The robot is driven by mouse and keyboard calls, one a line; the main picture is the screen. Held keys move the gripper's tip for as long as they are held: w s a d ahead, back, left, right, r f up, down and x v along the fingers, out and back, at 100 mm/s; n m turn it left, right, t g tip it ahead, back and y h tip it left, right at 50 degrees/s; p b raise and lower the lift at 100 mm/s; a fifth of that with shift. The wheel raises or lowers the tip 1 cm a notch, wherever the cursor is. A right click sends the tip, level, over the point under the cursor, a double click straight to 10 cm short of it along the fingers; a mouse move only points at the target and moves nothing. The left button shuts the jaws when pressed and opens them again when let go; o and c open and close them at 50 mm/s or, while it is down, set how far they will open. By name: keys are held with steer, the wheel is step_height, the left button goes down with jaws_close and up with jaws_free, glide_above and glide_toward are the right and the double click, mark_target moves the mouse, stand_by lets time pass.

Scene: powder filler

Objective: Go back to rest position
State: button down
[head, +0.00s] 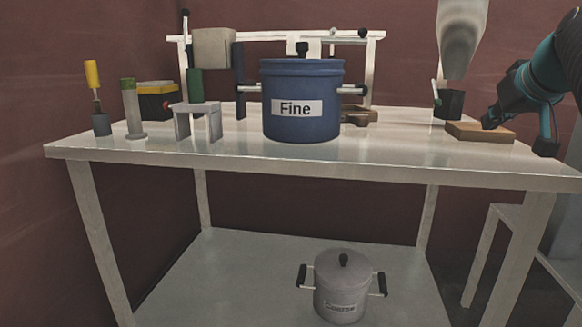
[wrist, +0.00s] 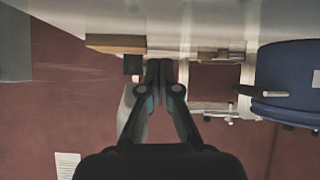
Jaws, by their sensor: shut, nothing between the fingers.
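My gripper (wrist: 160,72) is shut and empty in the wrist view, its fingertips together in the picture's upper middle. That view is upside down, with the table surface along its top. In the head view my dark and teal arm (head: 535,85) comes in from the right, over the table's right end and close to the wooden block (head: 480,132). Whether any part of it touches the block or the table cannot be told. The block also shows in the wrist view (wrist: 115,43), up and left of the fingertips.
A blue pot labelled Fine (head: 301,125) stands mid-table (head: 330,162). A grey pot labelled Coarse (head: 341,285) sits on the lower shelf (head: 240,280). A pale funnel-like part (head: 460,40) hangs above the block. A small stand (head: 197,110) and tools stand left.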

mark_target(442, 169)
steer(key=shift+g+y, duration=0.5)
steer(key=shift+g, duration=0.1)
steer(key=s+a+f, duration=0.1)
steer(key=a+f, duration=0.1)
steer(key=a, duration=0.1)
steer(key=a+f, duration=0.2)
steer(key=a, duration=0.1)
steer(key=s+a+f, duration=0.1)
steer(key=a+f, duration=0.1)
steer(key=f, duration=0.1)
steer(key=shift+s+a, duration=0.3)
steer(key=shift+a, duration=0.1)
steer(key=s+a+f+g, duration=0.1)
steer(key=s+a+f, duration=0.4)
steer(key=f, duration=0.3)
steer(key=s+a+f+g+p, duration=0.1)
steer(key=s+a+f, duration=0.4)
steer(key=f, duration=0.3)
steer(key=s+a+f+n+g+y, duration=0.1)
steer(key=s+a+f, duration=0.4)
steer(key=s+f, duration=0.2)
steer(key=shift+s+f+g, duration=0.25)
steer(key=shift+f+g, duration=0.15)
steer(key=shift+f, duration=0.4)
